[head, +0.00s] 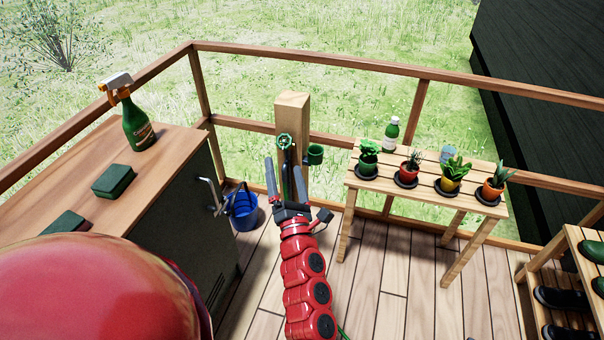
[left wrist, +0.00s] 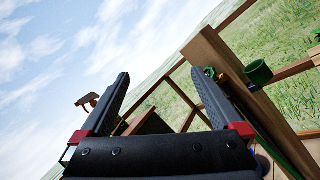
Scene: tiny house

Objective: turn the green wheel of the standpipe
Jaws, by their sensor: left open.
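The green wheel (head: 284,141) sits high on the standpipe, against a square wooden post (head: 293,107) at the deck's far corner. My left gripper (head: 283,164) is open, its two fingers spread and pointing toward the post. In the head view the fingertips show just below the wheel; I cannot tell the gap in depth. In the left wrist view the space between the fingers (left wrist: 160,73) is empty. There the post (left wrist: 228,75) lies behind the right finger, and a small green-yellow part beside that fingertip may be the wheel, mostly hidden. My right gripper is not in view.
A green cup (head: 315,154) is fixed to the post's right side. A blue bucket (head: 242,208) stands on the deck at left, by a cabinet with a spray bottle (head: 137,125). A slatted table (head: 415,190) with potted plants stands right. Wooden railing encloses the deck.

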